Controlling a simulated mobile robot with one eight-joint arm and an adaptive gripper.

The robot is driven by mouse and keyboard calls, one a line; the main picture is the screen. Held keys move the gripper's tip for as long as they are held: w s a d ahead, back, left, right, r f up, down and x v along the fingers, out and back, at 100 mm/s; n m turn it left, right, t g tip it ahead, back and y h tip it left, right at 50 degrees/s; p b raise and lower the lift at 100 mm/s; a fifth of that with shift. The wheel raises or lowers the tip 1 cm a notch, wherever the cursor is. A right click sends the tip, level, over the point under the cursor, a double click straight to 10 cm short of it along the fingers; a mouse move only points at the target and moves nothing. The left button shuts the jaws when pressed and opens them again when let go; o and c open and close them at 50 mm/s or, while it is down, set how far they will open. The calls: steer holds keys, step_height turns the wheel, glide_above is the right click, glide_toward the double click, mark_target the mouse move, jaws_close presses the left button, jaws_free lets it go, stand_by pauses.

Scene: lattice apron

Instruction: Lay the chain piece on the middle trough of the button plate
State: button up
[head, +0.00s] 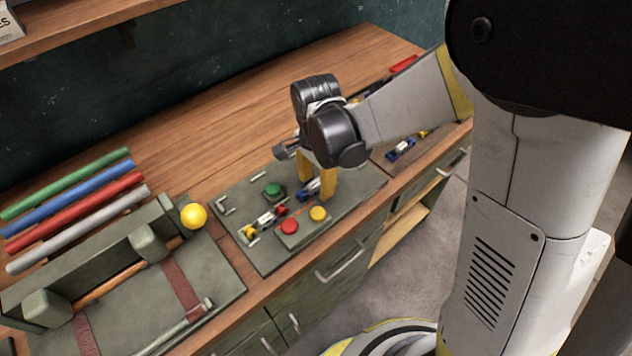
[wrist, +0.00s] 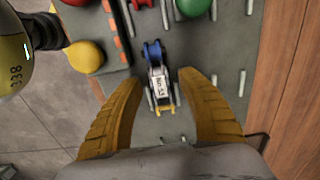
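The button plate (head: 345,190) is a grey-green board on the bench with a green button (head: 273,190), a red button (head: 289,226) and a yellow button (head: 318,213). A chain piece with a blue end, white label and yellow end (wrist: 158,85) is on the plate between small metal rails; its blue part shows in the head view (head: 309,190). My gripper (wrist: 165,105) is open around it, the yellow fingers apart on either side with gaps visible; it is also seen from the head (head: 317,182). Whether the piece rests in a trough is unclear.
Another chain piece with yellow and red ends (head: 264,221) lies left on the plate. A blue and yellow piece (head: 401,149) lies right of the plate. Coloured rods (head: 75,207) lie behind; the bench's back middle is clear.

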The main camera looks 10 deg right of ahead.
step_height(320, 180, up, 12)
steer(key=s+d+r+n+t, duration=0.3)
steer(key=s+d+n+t, duration=0.4)
steer(key=s+d+n, duration=0.3)
steer(key=d+n+b, duration=0.1)
steer(key=d, duration=0.2)
steer(key=shift+s+d+r, duration=0.25)
steer(key=shift+s, duration=0.15)
